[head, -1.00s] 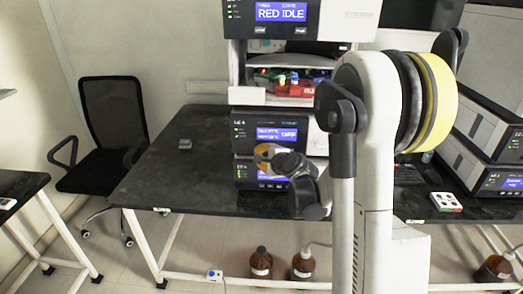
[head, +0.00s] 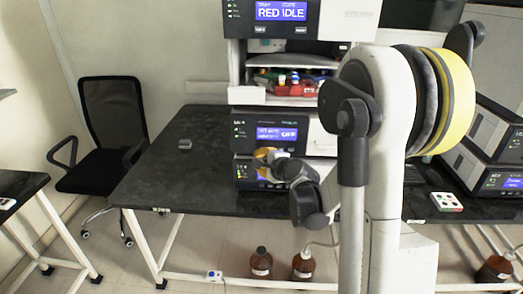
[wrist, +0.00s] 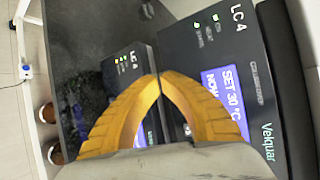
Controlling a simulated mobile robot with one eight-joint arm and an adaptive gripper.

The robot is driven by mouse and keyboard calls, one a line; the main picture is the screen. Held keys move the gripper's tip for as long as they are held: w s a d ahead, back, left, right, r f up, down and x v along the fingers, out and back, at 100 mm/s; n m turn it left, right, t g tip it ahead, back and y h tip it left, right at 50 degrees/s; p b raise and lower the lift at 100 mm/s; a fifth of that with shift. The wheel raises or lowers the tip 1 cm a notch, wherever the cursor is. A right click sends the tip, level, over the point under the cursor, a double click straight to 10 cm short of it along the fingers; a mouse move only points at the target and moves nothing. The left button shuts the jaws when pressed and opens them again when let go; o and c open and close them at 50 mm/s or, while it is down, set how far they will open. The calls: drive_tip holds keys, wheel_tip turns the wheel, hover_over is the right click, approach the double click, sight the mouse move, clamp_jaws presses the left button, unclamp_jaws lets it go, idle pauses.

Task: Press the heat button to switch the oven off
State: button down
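The oven appears to be the upper dark LC 4 module (head: 246,131) in the stack on the black bench, with a lit blue screen. In the wrist view its front panel (wrist: 180,58) fills the right side, and its screen (wrist: 229,103) reads "SET 30 °C" above "NOW", partly covered. My gripper (wrist: 157,76) has its two yellow-orange fingers meeting at the tips, with nothing seen between them. In the head view my gripper (head: 263,155) is in front of the stack, near the seam between the two modules. I cannot make out the heat button; the fingers hide part of the panel.
A second dark module (head: 241,170) sits beneath the oven, partly behind my gripper. The bench (head: 170,175) is mostly clear at left. Brown bottles (head: 303,266) stand on the floor.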

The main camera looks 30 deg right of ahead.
drive_tip(key=shift+s+a, duration=0.6)
drive_tip(key=shift+s, duration=0.3)
drive_tip(key=shift+s+a, duration=0.6)
drive_tip(key=shift+s, duration=0.25)
idle(0.5)
